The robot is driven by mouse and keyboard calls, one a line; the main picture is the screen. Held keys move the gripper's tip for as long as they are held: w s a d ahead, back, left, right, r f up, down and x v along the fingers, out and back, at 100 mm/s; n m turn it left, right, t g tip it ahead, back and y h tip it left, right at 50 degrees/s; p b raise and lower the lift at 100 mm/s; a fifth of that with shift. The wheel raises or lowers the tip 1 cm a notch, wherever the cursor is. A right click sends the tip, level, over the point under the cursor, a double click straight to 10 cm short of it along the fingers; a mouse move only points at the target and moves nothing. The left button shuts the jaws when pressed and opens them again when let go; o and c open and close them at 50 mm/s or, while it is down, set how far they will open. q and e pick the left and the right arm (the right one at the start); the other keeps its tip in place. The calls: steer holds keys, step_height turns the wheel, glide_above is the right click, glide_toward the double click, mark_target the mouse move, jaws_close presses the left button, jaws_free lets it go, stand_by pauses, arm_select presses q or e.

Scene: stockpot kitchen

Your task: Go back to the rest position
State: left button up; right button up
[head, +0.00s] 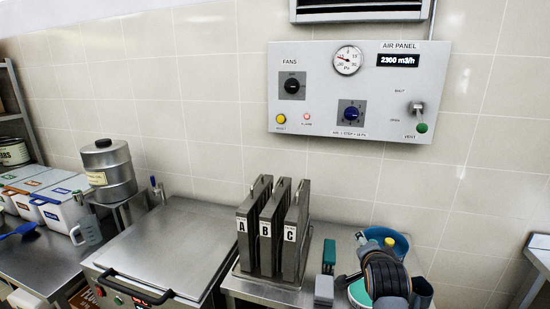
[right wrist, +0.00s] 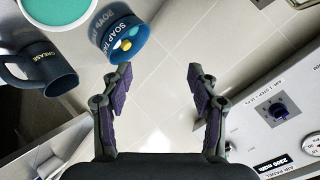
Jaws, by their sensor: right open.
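My right gripper (right wrist: 160,75) is open and empty in the right wrist view, with only tiled wall between its purple-padded fingers. In the head view my right arm (head: 385,275) is over the right part of the counter, in front of a blue tub (head: 402,240); its fingers are hard to make out there. The blue tub labelled SOAP TABS (right wrist: 123,38) is just beyond the left finger in the right wrist view. My left gripper is in neither view.
A dark mug marked GREASE (right wrist: 42,75) and a teal-topped container (right wrist: 55,10) stand near my right gripper. The air panel (head: 355,90) is on the wall above. Upright filters A, B and C (head: 272,230) stand left of my right arm, beside a lidded steel unit (head: 170,240).

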steer(key=s+f+n+g+y, duration=0.1)
steer(key=s+f+n+g, duration=0.3)
steer(key=s+f+n, duration=0.55)
steer(key=s+f+n+g+y, duration=0.1)
steer(key=s+f+n+g, duration=0.35)
steer(key=s+f, duration=1.05)
steer(key=s+d+f+g, duration=0.1)
steer(key=s+f, duration=0.2)
steer(key=f, duration=0.7)
steer(key=s+d+f, duration=0.1)
steer(key=s+f, duration=0.2)
steer(key=f, duration=0.7)
steer(key=s+d+f+g, duration=0.1)
steer(key=s+f, duration=1.8)
steer(key=shift+s, duration=0.35)
steer(key=shift+d, duration=0.1)
